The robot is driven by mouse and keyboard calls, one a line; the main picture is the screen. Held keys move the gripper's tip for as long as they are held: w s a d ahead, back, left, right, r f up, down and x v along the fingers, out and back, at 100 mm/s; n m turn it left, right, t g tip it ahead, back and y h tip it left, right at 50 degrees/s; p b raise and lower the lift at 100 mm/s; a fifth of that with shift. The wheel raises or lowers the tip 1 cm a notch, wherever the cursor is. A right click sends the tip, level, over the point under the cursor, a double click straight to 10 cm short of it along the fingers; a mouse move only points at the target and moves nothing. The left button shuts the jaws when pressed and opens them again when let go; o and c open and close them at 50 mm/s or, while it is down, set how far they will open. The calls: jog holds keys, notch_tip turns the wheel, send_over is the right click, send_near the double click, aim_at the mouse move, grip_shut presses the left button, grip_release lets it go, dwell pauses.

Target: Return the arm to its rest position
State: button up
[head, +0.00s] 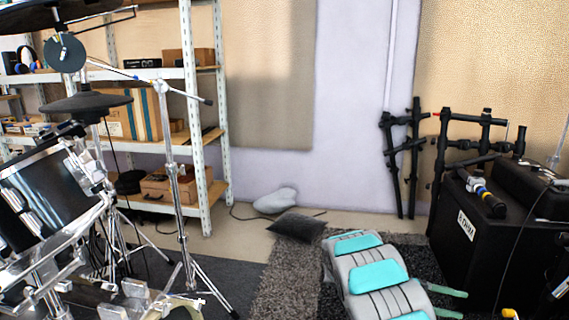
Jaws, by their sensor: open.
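My arm (379,267), grey with teal panels, shows at the bottom of the head view, right of the middle. It reaches up over the dark carpet and its lower part runs out of the frame. Two teal fingers stick out to its right, apart from each other; I take these as my gripper (453,303). The gripper is open and nothing shows between the fingers. The gripper's body is hidden behind the arm.
A drum kit (48,194) with cymbals and stands fills the left. A white shelf unit (203,140) stands behind it. A black cabinet (470,235) is close on the right, near the fingers. A black cushion (297,227) and grey carpet (282,275) lie ahead.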

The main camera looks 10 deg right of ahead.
jog(key=s+a+r+m+y+p, duration=0.2)
jog(key=s+a+r+y+p, duration=0.35)
jog(key=s+a+r, duration=0.8)
jog(key=s+a+r+n+t+y+p, duration=0.1)
jog(key=s+a+r+t+y, duration=0.1)
jog(key=s+a+y, duration=0.3)
jog(key=s+a+r+n+t+y+p, duration=0.1)
jog(key=s+a+y, duration=0.4)
jog(key=s+a, duration=0.7)
jog(key=a+r+t+p, duration=0.1)
jog(key=a+r+t, duration=0.1)
jog(key=a, duration=0.5)
jog(key=shift+r, duration=0.4)
jog(key=shift+a, duration=0.1)
jog(key=shift+c, duration=0.4)
jog(key=shift+c, duration=0.3)
